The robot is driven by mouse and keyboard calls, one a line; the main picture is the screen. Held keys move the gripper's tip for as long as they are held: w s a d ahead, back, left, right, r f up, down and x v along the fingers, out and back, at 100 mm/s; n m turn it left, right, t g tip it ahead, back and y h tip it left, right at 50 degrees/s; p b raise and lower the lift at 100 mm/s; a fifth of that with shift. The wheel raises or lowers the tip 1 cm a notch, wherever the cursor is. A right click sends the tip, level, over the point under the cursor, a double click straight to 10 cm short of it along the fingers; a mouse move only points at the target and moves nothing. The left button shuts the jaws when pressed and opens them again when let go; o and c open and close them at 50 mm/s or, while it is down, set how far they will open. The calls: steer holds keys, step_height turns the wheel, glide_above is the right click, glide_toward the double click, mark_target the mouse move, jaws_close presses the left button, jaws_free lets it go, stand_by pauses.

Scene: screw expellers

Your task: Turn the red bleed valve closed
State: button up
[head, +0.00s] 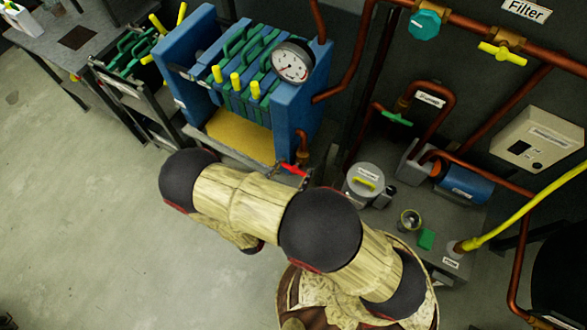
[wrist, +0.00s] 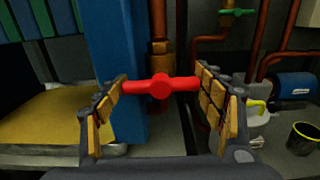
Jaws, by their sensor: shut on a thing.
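The red bleed valve (wrist: 161,87) has a bar handle lying level across a vertical copper pipe (wrist: 158,48) beside the blue frame of the press. It also shows in the head view (head: 291,169), small and red, just beyond my arm. My gripper (wrist: 162,80) is shut on the handle in the wrist view, one finger at its left end and the other at its right end. In the head view my arm hides most of the gripper.
The blue filter press (head: 187,65) with a gauge (head: 292,61) stands behind the valve, over a yellow tray (head: 238,136). A lidded pot (head: 365,184), blue motor (head: 466,187) and copper pipes are to the right. Open floor (head: 70,200) lies left.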

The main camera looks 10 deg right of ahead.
steer(key=shift+r, duration=0.1)
steer(key=o, duration=1.1)
steer(key=v, duration=1.2)
